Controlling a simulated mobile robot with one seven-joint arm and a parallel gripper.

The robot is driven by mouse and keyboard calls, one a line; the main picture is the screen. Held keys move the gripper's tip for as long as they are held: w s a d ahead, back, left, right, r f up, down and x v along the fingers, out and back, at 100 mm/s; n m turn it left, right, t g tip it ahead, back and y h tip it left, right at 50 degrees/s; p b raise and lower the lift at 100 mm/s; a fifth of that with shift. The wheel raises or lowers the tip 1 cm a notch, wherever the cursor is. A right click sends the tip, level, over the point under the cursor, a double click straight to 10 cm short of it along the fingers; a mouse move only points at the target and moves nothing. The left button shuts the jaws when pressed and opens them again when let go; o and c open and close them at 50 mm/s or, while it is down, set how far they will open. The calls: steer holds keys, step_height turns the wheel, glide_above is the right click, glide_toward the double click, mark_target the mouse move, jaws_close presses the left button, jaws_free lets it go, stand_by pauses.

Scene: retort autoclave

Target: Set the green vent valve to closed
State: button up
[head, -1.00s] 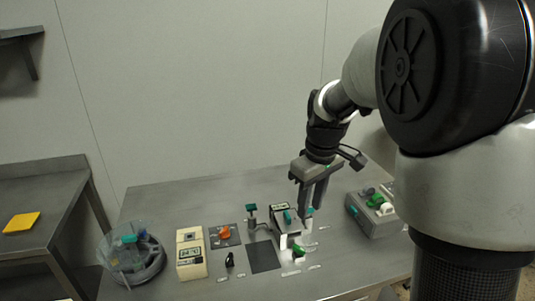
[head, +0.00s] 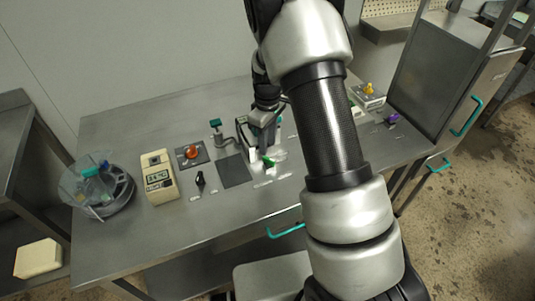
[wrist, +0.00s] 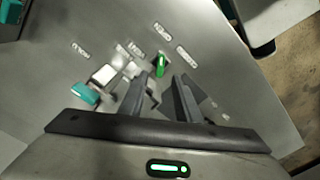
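The green vent valve handle (head: 268,162) stands on the steel bench among small white labels. It also shows in the wrist view (wrist: 160,65), just beyond the fingertips and roughly in line with the gap between them. My gripper (head: 263,146) is low over the bench, right behind the handle in the head view. In the wrist view my gripper (wrist: 160,88) has its two fingers apart, with no object clearly held between them. I cannot tell whether a finger touches the handle. The valve's base is partly hidden.
A teal-topped part (wrist: 84,93) is left of the fingers. The bench also holds a black knob (head: 200,179), an orange knob (head: 191,152), a cream meter (head: 159,176), a round clear container (head: 97,184) and a purple knob (head: 392,118). The bench front (head: 230,215) is clear.

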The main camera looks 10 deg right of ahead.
mark_target(268, 158)
step_height(268, 158, down, 6)
stand_by(0.4)
jaws_close()
